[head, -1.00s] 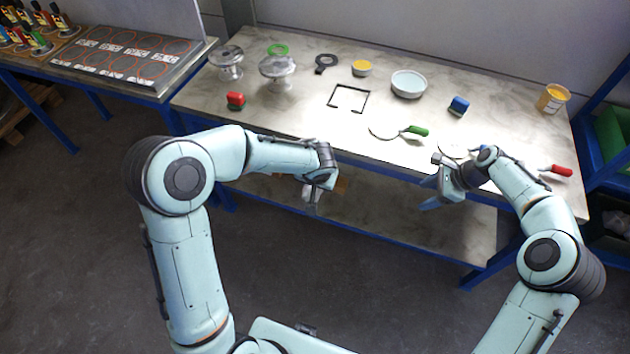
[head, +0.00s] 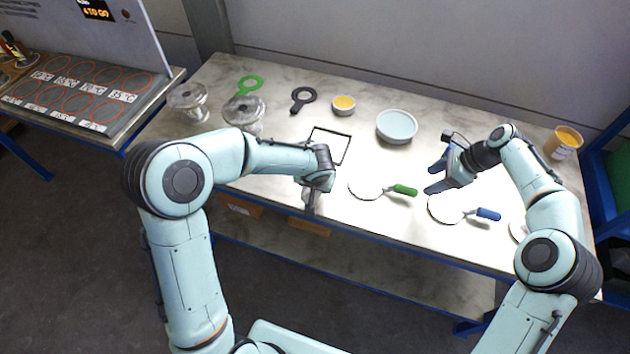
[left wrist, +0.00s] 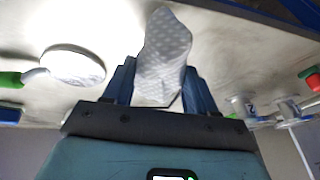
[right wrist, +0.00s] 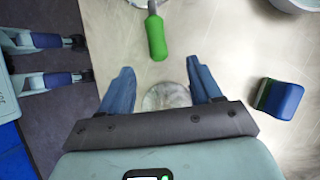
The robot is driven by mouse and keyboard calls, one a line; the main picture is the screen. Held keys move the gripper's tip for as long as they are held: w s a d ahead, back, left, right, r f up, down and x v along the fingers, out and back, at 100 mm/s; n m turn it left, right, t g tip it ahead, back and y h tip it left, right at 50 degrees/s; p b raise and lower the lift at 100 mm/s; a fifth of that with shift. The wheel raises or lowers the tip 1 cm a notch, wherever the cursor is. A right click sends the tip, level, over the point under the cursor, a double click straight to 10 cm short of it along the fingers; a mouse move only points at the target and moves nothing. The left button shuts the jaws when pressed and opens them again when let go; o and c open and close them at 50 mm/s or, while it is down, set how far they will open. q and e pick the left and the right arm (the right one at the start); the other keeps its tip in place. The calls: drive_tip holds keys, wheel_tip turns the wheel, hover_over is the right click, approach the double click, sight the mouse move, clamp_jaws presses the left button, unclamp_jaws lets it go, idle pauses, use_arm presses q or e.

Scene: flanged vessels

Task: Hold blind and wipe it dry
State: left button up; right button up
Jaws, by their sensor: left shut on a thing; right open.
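My left gripper (head: 311,200) is near the table's front edge, left of the green-handled blind. In the left wrist view it is shut on a white dimpled cloth (left wrist: 163,60). The green-handled blind (head: 366,187) lies flat on the table; its handle (right wrist: 156,38) shows in the right wrist view. The blue-handled blind (head: 444,208) lies to its right. A third pale disc (head: 518,230) is partly hidden by my right arm. My right gripper (head: 433,180) is open and empty above the table, with a pale disc (right wrist: 166,97) showing between its fingers.
A pale bowl (head: 397,126), a yellow-filled cup (head: 343,105), a black ring (head: 303,99) and a black square frame (head: 329,146) stand behind. Flanged vessels (head: 243,113) stand at left. A blue-and-green block (right wrist: 278,98) is right of my right gripper. A yellow tub (head: 563,143) is at far right.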

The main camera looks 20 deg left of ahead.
sight(414, 190)
use_arm(q)
drive_tip(key=s+f+b, duration=0.1)
drive_tip(key=s+f, duration=0.1)
drive_tip(key=f, duration=0.1)
drive_tip(key=shift+s, duration=0.25)
use_arm(e)
drive_tip(key=x, duration=0.7)
drive_tip(key=shift+s+f, duration=0.1)
drive_tip(key=shift+s, duration=0.2)
use_arm(q)
drive_tip(key=shift+w, duration=0.2)
use_arm(e)
drive_tip(key=shift+x, duration=1.15)
drive_tip(key=shift+w, duration=0.1)
drive_tip(key=c, duration=1)
